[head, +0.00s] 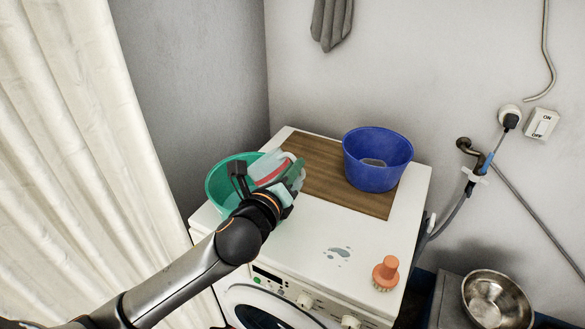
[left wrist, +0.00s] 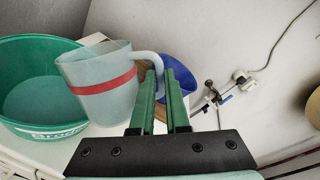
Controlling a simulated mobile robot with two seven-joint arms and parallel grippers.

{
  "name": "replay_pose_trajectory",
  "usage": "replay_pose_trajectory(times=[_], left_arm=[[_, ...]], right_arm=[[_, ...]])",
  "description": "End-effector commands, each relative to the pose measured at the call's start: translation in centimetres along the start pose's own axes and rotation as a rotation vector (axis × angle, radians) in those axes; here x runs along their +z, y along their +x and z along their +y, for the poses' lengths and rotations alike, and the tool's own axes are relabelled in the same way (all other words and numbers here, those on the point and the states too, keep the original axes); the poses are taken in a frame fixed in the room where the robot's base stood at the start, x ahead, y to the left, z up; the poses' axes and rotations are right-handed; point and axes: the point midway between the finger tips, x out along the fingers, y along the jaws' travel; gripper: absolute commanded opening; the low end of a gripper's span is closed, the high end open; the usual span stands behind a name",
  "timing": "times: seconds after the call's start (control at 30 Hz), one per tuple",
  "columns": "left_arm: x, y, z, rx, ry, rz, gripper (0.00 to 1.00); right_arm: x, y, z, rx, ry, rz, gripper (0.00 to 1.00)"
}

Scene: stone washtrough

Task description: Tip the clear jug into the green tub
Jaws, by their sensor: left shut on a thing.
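The clear jug (head: 262,164), with a red band, is tilted over the green tub (head: 214,186) in the head view. My left gripper (head: 293,172) is at the jug's right side and partly hides it. In the left wrist view, the green fingers of my left gripper (left wrist: 161,82) are closed on the handle of the jug (left wrist: 98,88). The green tub (left wrist: 38,82) is to the left of the jug there, its inside partly visible. I cannot tell whether the jug holds any liquid. My right gripper is out of view.
A blue tub (head: 372,174) stands on a wooden board (head: 318,176) on the white washing machine (head: 300,232). An orange brush (head: 386,272) and a small puddle (head: 339,255) are near the front. A metal bowl (head: 492,300) is lower right. A curtain (head: 75,150) hangs left.

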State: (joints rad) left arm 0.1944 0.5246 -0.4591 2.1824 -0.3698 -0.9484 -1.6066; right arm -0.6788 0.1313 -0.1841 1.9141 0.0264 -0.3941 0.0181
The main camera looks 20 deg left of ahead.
Motion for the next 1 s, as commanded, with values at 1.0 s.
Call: replay_pose_trajectory(times=[1.0], left_arm=[[2.0,0.1,0.8,-0.004,-0.18,0.033,0.0]], right_arm=[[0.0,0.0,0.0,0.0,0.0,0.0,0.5]])
